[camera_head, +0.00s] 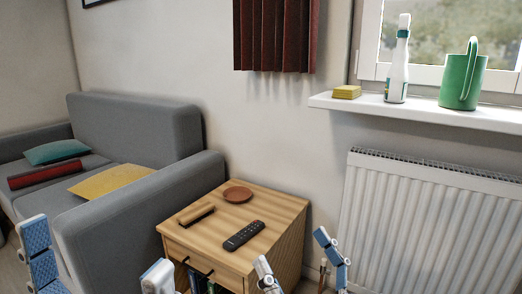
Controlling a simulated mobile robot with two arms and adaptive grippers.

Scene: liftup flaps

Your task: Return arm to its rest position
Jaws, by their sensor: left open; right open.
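My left gripper (98,244) is at the bottom left of the head view, its two blue-and-white fingers spread wide in front of the grey sofa and the side table. Nothing shows between the fingers. My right gripper (291,249) is at the bottom centre, with its fingers spread and empty, near the front right corner of the wooden side table (258,214). Neither gripper visibly holds anything. The rest of both arms is below the picture edge and hidden.
On the side table are a black remote (244,236), a brown dish (238,194) and a small wooden item (196,214). The grey sofa (135,130) stands left, a white radiator (430,220) right. A windowsill (420,112) holds a spray bottle (397,70), green can (462,82) and sponge (347,92).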

